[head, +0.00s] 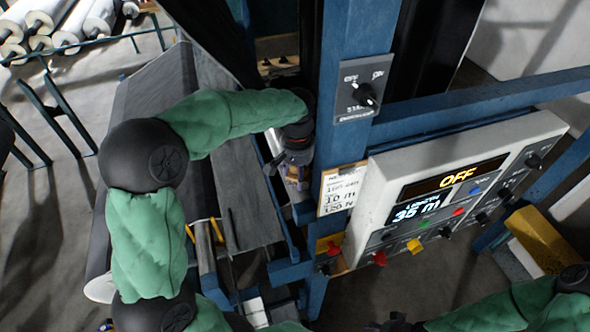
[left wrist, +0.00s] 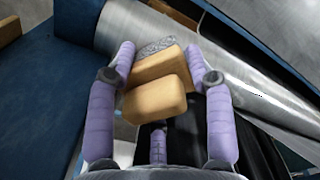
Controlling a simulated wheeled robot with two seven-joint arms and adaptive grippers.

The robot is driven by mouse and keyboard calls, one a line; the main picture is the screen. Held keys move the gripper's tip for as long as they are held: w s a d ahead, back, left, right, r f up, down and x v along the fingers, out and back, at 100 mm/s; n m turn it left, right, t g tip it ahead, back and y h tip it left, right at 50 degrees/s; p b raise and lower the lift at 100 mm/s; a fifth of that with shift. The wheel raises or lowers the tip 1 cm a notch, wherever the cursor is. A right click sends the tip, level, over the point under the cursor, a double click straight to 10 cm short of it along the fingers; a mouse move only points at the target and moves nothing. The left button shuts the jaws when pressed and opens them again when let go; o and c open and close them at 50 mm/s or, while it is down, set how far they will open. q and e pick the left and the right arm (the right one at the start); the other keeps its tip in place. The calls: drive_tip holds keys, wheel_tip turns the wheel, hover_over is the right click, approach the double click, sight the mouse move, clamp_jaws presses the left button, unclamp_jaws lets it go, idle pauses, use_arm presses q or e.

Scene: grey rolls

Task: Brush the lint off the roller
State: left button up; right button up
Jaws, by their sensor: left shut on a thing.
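My left gripper (head: 295,168) reaches in beside the machine's blue frame. In the left wrist view its purple fingers (left wrist: 161,75) are shut on a brush with a tan wooden body (left wrist: 157,98). Grey bristles (left wrist: 155,47) show at the brush's far end, over the shiny metal roller (left wrist: 220,70). I cannot tell whether the bristles touch the roller. No lint can be made out on the roller. In the head view the brush is small and mostly hidden by the gripper. My right arm (head: 510,305) shows at the lower right; its gripper cannot be made out clearly.
A control panel (head: 385,205) reads OFF and 35 m. A switch box (head: 365,88) sits on the blue post (head: 345,60). A handwritten card (head: 340,190) hangs beside the panel. Grey web material (head: 235,185) lies left of the gripper. Several rolls (head: 70,30) lie at the upper left.

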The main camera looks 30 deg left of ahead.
use_arm(q)
drive_tip(key=shift+s, duration=0.1)
drive_tip(key=shift+r+p, duration=1.4)
drive_tip(key=shift+r, duration=0.6)
drive_tip(key=shift+r+p, duration=0.4)
drive_tip(key=shift+r, duration=0.55)
drive_tip(key=shift+r, duration=0.1)
drive_tip(key=shift+r, duration=1.4)
